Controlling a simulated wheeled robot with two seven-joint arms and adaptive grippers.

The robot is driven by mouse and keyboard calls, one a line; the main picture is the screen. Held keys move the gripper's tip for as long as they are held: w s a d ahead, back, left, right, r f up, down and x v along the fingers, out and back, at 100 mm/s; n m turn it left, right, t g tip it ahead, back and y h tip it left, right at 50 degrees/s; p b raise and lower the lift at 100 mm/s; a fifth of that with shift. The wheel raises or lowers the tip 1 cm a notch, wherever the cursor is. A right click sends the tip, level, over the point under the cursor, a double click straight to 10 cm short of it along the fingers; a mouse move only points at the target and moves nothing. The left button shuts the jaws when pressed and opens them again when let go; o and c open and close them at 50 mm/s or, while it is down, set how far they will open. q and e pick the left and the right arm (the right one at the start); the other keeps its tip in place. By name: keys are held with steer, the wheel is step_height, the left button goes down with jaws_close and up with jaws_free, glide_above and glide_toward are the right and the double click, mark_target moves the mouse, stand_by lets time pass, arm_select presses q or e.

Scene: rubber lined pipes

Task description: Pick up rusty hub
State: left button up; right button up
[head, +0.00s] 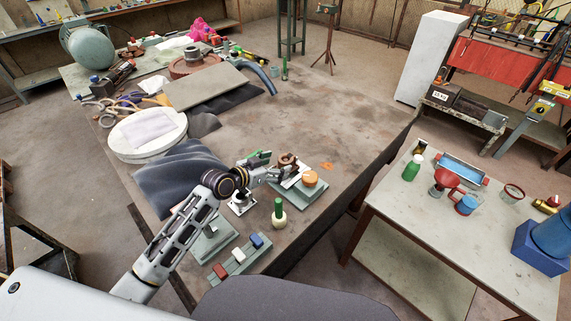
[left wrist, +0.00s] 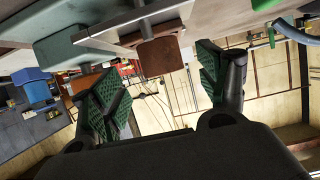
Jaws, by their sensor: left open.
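The rusty hub (head: 287,160) is a small brown ring-like piece at the left end of a pale grey-green plate (head: 312,196) on the large workbench. My left gripper (head: 272,167) is open right beside it, fingers pointing toward it. In the left wrist view, a brown block that seems to be the hub (left wrist: 160,54) shows between the two green-padded fingers (left wrist: 158,85), near their tips. I cannot tell whether either finger touches it. My right gripper is not in view.
An orange-topped piece (head: 309,179) shares the plate. A green-and-cream bottle-like piece (head: 279,213) and a stand with red and blue blocks (head: 239,262) are nearer. The bench's middle (head: 330,110) is clear.

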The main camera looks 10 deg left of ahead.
mark_target(280, 163)
arm_select(q)
steer(key=shift+w+d, duration=0.1)
steer(key=shift+w, duration=0.1)
stand_by(0.3)
steer(key=shift+p+x, duration=0.4)
steer(key=shift+x, duration=2.15)
steer(key=shift+w, duration=0.1)
steer(key=c, duration=1.4)
steer(key=shift+r, duration=0.15)
steer(key=shift+c, duration=0.5)
steer(key=shift+r, duration=5)
